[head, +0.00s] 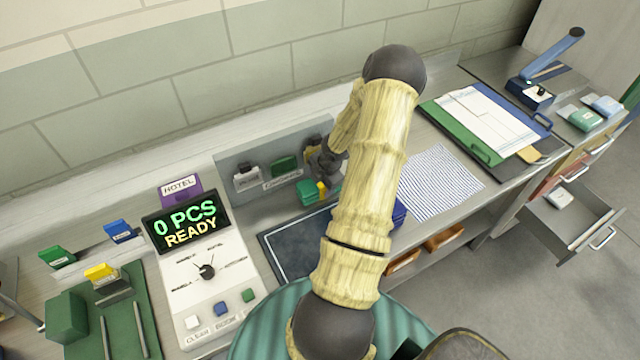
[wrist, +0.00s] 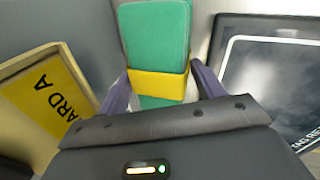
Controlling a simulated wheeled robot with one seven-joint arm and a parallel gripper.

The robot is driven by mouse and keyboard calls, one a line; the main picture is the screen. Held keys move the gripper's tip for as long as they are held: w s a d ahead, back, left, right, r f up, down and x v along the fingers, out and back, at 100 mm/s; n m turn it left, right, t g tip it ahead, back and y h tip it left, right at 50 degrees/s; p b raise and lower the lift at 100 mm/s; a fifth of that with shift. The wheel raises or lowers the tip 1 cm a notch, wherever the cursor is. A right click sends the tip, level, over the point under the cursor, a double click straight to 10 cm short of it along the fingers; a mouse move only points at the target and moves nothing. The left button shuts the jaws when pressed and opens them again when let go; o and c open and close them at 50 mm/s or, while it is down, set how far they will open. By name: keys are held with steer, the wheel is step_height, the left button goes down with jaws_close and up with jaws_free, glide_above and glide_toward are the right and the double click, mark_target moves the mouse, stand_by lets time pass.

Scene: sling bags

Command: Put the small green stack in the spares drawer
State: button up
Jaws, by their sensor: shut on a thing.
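A small green stack with a yellow band (wrist: 155,35) stands between my gripper's fingers (wrist: 161,88) in the wrist view, and they are shut on it at the band. In the head view the stack (head: 307,190) is low beside the grey panel, left of my arm, which partly hides my gripper (head: 323,178). I cannot tell whether the stack touches the surface below. An open grey drawer (head: 594,216) juts out at the far right, with a pale block (head: 557,198) inside. No readable label shows on it, so I cannot confirm it is the spares drawer.
A counter machine (head: 206,270) reading "0 PCS READY" stands at left. A dark mat (head: 292,248) lies near my gripper, and a striped sheet (head: 440,180) lies right of my arm. A clipboard (head: 490,120) and a blue-handled stapler-like tool (head: 540,85) are farther right. Floor before the drawer is clear.

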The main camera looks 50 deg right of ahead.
steer(key=shift+s, duration=0.1)
steer(key=shift+s+r, duration=0.2)
steer(key=shift+r, duration=0.05)
steer(key=shift+c, duration=1.4)
step_height(320, 180, up, 6)
steer(key=shift+s+r+p, duration=0.1)
steer(key=shift+r+p, duration=0.15)
steer(key=shift+p, duration=0.6)
steer(key=s+a+b, duration=0.1)
steer(key=s+a, duration=0.1)
steer(key=s, duration=0.4)
steer(key=s+a+b, duration=0.2)
steer(key=s, duration=0.3)
steer(key=s+a+b, duration=0.1)
steer(key=s+b, duration=0.1)
steer(key=s, duration=0.4)
steer(key=shift+s+a, duration=0.35)
steer(key=shift+a, duration=0.05)
steer(key=shift+s+a, duration=0.15)
steer(key=shift+s, duration=0.15)
